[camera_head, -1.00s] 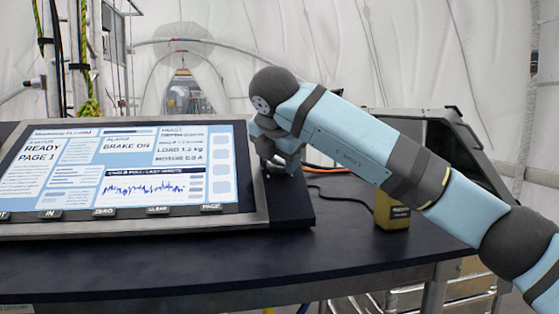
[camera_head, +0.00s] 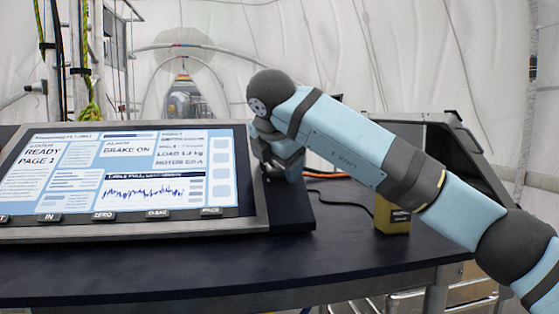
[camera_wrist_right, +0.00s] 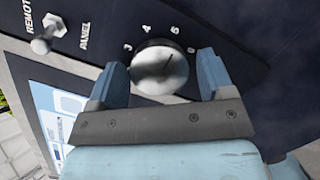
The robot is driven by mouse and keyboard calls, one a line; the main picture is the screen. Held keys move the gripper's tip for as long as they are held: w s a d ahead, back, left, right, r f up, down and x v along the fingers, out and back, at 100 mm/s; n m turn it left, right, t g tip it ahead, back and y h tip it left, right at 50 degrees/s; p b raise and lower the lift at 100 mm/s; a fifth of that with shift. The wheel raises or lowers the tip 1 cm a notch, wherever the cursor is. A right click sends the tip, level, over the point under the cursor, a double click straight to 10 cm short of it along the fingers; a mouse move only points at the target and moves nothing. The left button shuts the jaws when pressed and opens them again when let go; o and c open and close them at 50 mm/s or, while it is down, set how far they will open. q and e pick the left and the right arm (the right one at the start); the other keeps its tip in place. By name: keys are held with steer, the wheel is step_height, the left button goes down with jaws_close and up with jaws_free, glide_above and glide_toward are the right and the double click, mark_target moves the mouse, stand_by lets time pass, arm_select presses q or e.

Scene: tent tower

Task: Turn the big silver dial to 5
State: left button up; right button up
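The big silver dial (camera_wrist_right: 160,68) is in the right wrist view, on a dark panel with white numbers around it, 3, 4 and 5 among them. A thin dark line on its face points to the upper right, roughly towards the 5 side; its exact setting is hard to read. My right gripper (camera_wrist_right: 163,75) has one finger on each side of the dial, with a narrow gap visible on the right side. In the head view the right gripper (camera_head: 279,170) is at the console's right side and hides the dial. My left gripper is out of view.
A toggle switch (camera_wrist_right: 48,35) marked REMOTE and PANEL is beside the dial. The console screen (camera_head: 120,175) stands left of the gripper on a dark table (camera_head: 200,270). A yellow box (camera_head: 391,215) and a dark open case (camera_head: 455,150) are to the right.

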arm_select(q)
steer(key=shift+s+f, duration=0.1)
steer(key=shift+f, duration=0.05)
arm_select(e)
steer(key=shift+o, duration=0.3)
steer(key=shift+r, duration=0.1)
arm_select(q)
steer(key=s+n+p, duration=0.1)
steer(key=p, duration=0.1)
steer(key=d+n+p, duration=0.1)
steer(key=p, duration=0.1)
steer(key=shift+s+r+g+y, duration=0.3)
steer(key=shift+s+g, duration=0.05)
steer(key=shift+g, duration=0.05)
arm_select(e)
steer(key=v, duration=1.3)
steer(key=shift+s+r, duration=0.2)
steer(key=shift+s, duration=0.1)
steer(key=shift+a, duration=0.1)
